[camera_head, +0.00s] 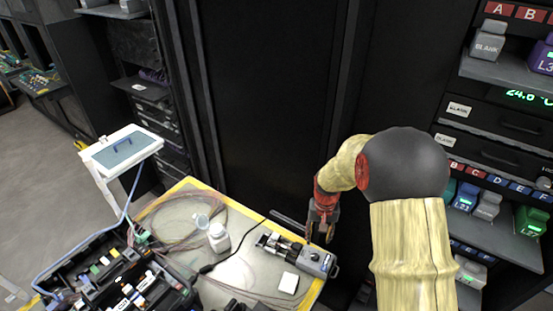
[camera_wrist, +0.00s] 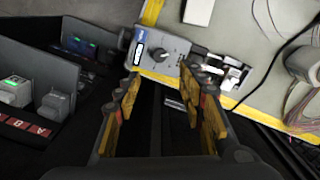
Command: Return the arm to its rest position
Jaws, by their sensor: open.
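My arm, yellow with a dark rounded joint, reaches in from the lower right in the head view. My gripper (camera_head: 322,222) points down beside the right edge of the work table (camera_head: 245,265), near a grey device with a knob (camera_head: 318,262). In the wrist view my gripper (camera_wrist: 165,95) has its two fingers spread apart with nothing between them. The grey device (camera_wrist: 160,52) shows just beyond the fingertips there. I cannot tell whether the fingers touch it.
A rack (camera_head: 505,130) with labelled modules stands at the right. A white bottle (camera_head: 219,237), coiled fibre and a black cable lie on the table. A screen on a stand (camera_head: 122,147) and a black tool case (camera_head: 120,280) are at the left. Dark cabinets stand behind.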

